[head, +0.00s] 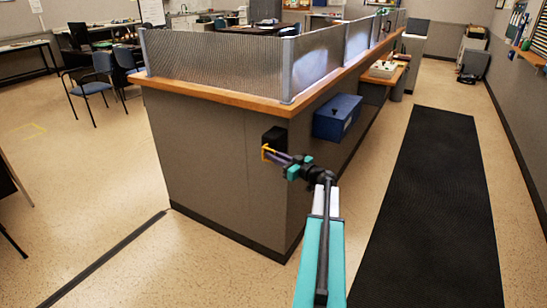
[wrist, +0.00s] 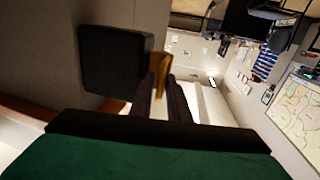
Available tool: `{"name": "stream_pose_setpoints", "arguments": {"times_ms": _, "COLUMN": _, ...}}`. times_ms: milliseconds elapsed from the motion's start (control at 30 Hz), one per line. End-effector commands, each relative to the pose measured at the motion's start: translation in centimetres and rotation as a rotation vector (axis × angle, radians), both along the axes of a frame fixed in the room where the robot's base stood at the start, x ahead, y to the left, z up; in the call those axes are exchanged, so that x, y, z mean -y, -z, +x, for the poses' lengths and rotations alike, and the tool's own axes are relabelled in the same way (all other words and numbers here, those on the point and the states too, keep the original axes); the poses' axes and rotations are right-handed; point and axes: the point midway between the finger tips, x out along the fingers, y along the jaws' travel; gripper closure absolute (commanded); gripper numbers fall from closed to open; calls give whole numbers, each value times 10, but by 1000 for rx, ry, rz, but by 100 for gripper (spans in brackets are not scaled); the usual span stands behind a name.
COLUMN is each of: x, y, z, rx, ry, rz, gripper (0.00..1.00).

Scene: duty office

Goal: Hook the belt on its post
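A black box-shaped unit (head: 274,138) is mounted on the side of the counter, near its corner. It shows large at the upper left of the wrist view (wrist: 115,60). A yellow-orange end piece (head: 266,152), which looks like the belt's clip, is beside it. In the wrist view this end piece (wrist: 160,72) is at my fingertips, close to the black unit's edge. My gripper (head: 278,157) reaches to it; its two dark fingers (wrist: 165,95) show a pale gap between them. Whether they press on the piece I cannot tell. I see no length of belt and no post.
The grey counter (head: 210,150) with wooden top and metal screens stands directly ahead. A blue box (head: 337,117) is on its side, right of my gripper. A black floor mat (head: 425,200) fills the right aisle. A dark floor strip (head: 105,258) runs at left. Blue chairs (head: 88,85) stand farther back.

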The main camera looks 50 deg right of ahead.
Motion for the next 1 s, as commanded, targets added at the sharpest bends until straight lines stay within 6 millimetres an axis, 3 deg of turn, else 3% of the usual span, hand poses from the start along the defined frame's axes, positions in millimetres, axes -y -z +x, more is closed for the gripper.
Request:
{"name": "stream_pose_setpoints", "arguments": {"times_ms": 33, "x": 0, "y": 0, "z": 0, "rx": 0, "ry": 0, "rz": 0, "gripper": 85}}
{"name": "stream_pose_setpoints", "arguments": {"times_ms": 133, "x": 0, "y": 0, "z": 0, "rx": 0, "ry": 0, "rz": 0, "gripper": 100}}
{"name": "stream_pose_setpoints", "arguments": {"times_ms": 1000, "x": 0, "y": 0, "z": 0, "rx": 0, "ry": -1, "rz": 0, "gripper": 100}}
